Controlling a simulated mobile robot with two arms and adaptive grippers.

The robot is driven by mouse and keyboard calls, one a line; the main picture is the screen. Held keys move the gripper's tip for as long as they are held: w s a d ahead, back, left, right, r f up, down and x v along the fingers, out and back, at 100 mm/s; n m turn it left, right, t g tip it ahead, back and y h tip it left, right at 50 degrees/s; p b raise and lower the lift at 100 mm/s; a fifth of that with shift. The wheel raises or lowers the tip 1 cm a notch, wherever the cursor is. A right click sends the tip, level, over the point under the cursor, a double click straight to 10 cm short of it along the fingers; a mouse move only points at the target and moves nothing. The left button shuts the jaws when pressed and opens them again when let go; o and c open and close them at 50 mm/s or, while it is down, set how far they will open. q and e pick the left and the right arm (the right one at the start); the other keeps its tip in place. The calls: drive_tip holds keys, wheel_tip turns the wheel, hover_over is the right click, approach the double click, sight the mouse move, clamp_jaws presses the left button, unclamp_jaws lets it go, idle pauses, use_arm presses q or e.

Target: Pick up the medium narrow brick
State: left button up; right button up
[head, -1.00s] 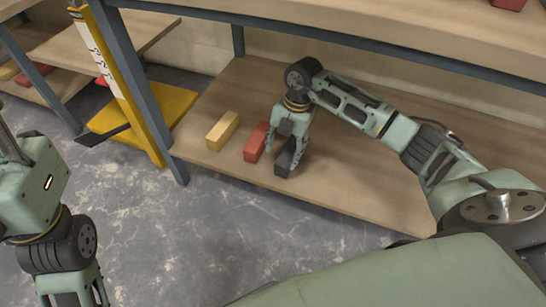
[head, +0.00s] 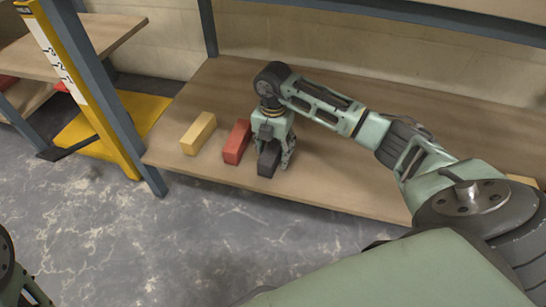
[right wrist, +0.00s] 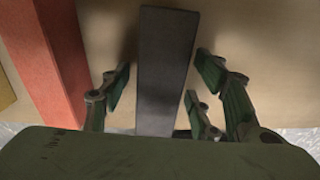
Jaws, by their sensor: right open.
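A dark grey brick (head: 267,163) lies on the wooden shelf, at the right end of a row of three bricks. A red brick (head: 236,142) lies just left of it and a yellow brick (head: 198,133) further left. I cannot tell for sure which one counts as medium narrow. My right gripper (head: 272,155) points down over the dark grey brick. In the right wrist view the open fingers stand on both sides of this brick (right wrist: 166,65), with gaps visible. Of my left arm only a part shows at the bottom left corner; its fingers are out of view.
The wooden shelf (head: 340,175) has free room right of the bricks. Its front left post (head: 105,95) and the upper shelf's grey beam (head: 400,22) bound the space. A yellow platform (head: 105,125) stands left on the concrete floor.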

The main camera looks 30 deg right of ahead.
drive_tip(key=shift+f, duration=0.4)
drive_tip(key=shift+c, duration=0.5)
clamp_jaws()
drive_tip(key=shift+r, duration=0.1)
